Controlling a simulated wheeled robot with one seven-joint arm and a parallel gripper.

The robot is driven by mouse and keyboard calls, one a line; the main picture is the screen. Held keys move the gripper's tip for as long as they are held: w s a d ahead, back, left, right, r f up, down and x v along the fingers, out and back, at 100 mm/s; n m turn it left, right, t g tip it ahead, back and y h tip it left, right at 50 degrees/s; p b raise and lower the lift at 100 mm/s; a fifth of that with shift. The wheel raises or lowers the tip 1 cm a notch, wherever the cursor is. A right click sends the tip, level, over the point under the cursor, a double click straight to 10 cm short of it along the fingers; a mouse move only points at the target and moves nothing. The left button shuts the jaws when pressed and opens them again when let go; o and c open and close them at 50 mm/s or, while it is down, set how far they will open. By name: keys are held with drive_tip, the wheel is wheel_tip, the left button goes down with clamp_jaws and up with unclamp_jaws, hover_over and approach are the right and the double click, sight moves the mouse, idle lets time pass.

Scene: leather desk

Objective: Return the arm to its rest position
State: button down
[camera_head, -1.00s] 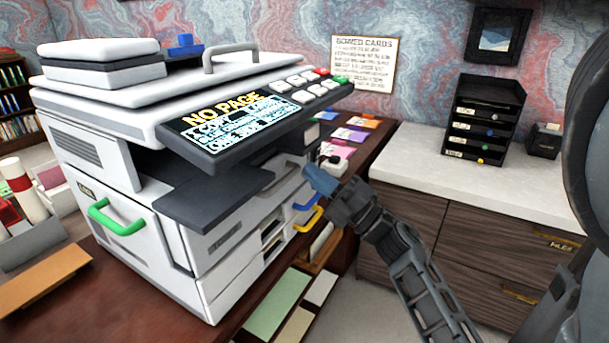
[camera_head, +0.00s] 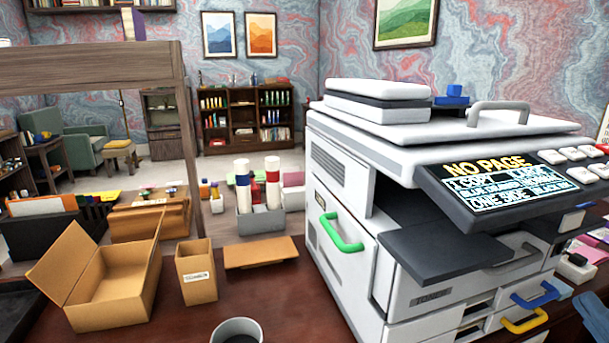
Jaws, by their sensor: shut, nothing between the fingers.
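Only the blue-grey tip of my gripper (camera_head: 592,312) shows, at the lower right edge of the head view. It is shut, with nothing seen in it. It is to the right of the yellow handle (camera_head: 525,321) on the white copier (camera_head: 345,275). A gap shows between the tip and the handle in the picture. The rest of my arm is outside the frame.
The copier's dark tray (camera_head: 445,252) and its "NO PAGE" panel (camera_head: 490,185) jut out to the right. A blue handle (camera_head: 535,294) sits above the yellow one. An open cardboard box (camera_head: 115,300) and a grey cup (camera_head: 237,331) stand at left on the desk.

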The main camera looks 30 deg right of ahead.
drive_tip(key=s+a+f+m+g+y, duration=0.1)
drive_tip(key=s+a+f+m+g, duration=0.1)
drive_tip(key=a, duration=0.7)
drive_tip(key=s+a+f+m+g+y, duration=0.2)
drive_tip(key=s+a+f+m+g, duration=0.1)
drive_tip(key=a+m, duration=0.4)
drive_tip(key=s+a+f+m+g+y, duration=0.2)
drive_tip(key=s+a+f+m+g, duration=0.1)
drive_tip(key=a, duration=0.9)
drive_tip(key=shift+s+a+f+m, duration=0.15)
drive_tip(key=shift+f+m, duration=0.55)
drive_tip(key=shift+m, duration=0.2)
